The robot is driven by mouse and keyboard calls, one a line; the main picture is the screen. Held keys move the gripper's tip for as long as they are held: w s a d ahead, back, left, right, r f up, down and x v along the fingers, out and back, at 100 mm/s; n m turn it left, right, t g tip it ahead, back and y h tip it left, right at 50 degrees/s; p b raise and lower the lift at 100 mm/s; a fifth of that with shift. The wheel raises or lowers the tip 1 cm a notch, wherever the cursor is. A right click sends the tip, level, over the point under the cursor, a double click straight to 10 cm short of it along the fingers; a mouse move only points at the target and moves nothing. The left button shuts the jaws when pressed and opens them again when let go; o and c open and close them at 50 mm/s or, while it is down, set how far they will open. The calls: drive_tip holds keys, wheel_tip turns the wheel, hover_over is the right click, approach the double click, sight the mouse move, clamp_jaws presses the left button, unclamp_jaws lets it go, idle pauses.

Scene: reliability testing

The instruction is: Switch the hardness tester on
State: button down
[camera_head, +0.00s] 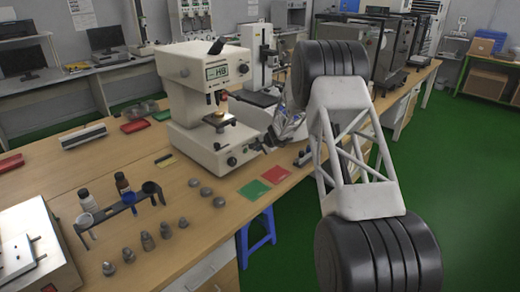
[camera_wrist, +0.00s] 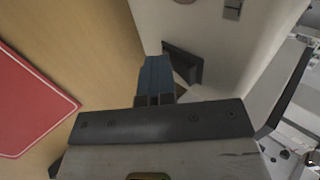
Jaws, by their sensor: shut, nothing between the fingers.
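The hardness tester (camera_head: 195,75) is a cream-white machine with a lit display on its upper head. It stands on the wooden bench, left of my arm in the head view. In the wrist view its pale casing (camera_wrist: 225,45) fills the upper right. A dark, angular part (camera_wrist: 185,62), possibly a switch or its frame, sits on that casing. My gripper (camera_wrist: 157,62) is shut and empty, its fingertips just left of this dark part. I cannot tell whether they touch it. In the head view my arm partly hides the gripper beside the tester's base.
A red mat (camera_head: 281,174) and a green mat (camera_head: 254,189) lie near the bench's front edge. The red mat shows left in the wrist view (camera_wrist: 28,105). Several metal weights and a bottle rack (camera_head: 125,204) stand left. A blue stool (camera_head: 258,235) is below the edge.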

drive_tip(key=shift+w+a+f, duration=0.1)
drive_tip(key=shift+a+f, duration=0.1)
drive_tip(key=shift+a, duration=0.15)
drive_tip(key=shift+w+a+r, duration=0.1)
drive_tip(key=shift+w+r, duration=0.1)
drive_tip(key=shift+r, duration=1.15)
drive_tip(key=s+d, duration=0.1)
drive_tip(key=s+d+f, duration=0.2)
drive_tip(key=d, duration=0.1)
drive_tip(key=shift+s, duration=0.3)
drive_tip(key=s+d+r, duration=0.4)
drive_tip(key=s+d, duration=0.1)
drive_tip(key=shift+s+d+r, duration=0.3)
drive_tip(key=shift+s+d, duration=0.05)
drive_tip(key=shift+s, duration=0.05)
drive_tip(key=shift+s+r, duration=0.1)
